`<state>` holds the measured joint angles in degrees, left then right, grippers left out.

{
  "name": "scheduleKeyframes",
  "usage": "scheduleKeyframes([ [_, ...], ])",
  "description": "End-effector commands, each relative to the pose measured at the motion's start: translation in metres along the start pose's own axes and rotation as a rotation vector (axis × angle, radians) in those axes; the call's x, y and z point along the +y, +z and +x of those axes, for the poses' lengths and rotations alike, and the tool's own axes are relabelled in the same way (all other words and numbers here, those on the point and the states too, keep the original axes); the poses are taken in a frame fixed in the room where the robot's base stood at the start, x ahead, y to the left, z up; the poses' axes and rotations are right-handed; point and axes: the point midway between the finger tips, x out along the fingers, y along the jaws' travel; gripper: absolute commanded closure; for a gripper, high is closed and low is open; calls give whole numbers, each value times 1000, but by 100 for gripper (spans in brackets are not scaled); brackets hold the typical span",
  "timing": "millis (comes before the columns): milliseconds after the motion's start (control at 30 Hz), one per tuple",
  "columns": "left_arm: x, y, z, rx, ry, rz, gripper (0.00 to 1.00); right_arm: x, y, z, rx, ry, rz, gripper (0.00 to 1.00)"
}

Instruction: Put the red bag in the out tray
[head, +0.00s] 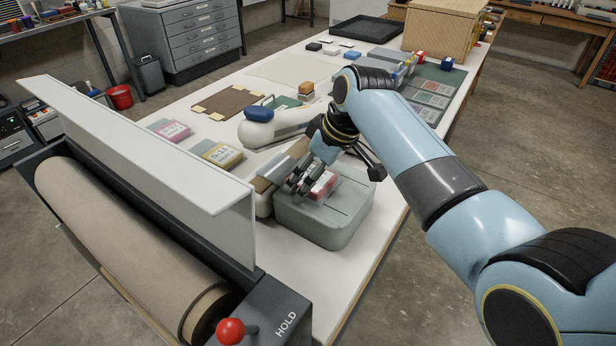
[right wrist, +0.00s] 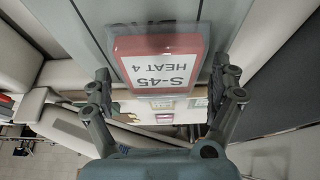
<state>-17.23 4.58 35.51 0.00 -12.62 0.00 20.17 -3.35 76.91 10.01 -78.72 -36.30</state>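The red bag (head: 323,186) is a clear packet with a red-bordered card. It lies on a grey flat-topped block (head: 345,222) on the white table. In the right wrist view the bag (right wrist: 160,55) shows the print S-45 HEAT 4, upside down. My right gripper (head: 305,182) is low over the block at the bag. In the right wrist view its fingers (right wrist: 162,85) are spread wide, one at each side of the bag's near end; I see no clear grip. A black tray (head: 366,28) lies at the table's far end; no label on it is readable. My left gripper is not in view.
A pale machine with a blue-topped arm (head: 259,113) stands beside the block. Pink (head: 172,130) and yellow (head: 222,155) packets lie to the left. A large roll (head: 130,250) with a red knob (head: 230,331) fills the front left. A wooden box (head: 442,30) stands beside the tray.

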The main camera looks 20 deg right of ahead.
Motion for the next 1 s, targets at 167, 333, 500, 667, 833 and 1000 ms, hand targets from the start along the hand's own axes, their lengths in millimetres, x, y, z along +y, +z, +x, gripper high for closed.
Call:
scheduleKeyframes([
  [167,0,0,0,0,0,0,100,0,0,0,0,0,0,34],
  [333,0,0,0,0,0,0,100,0,0,0,-1,0,0,56],
  [500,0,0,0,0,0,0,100,0,0,0,0,0,0,63],
  [667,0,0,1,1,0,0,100,0,-1,-2,0,0,0,63],
  [833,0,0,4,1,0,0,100,0,-6,-14,1,0,0,63],
  [1000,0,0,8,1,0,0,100,1,-10,-34,0,2,0,63],
])
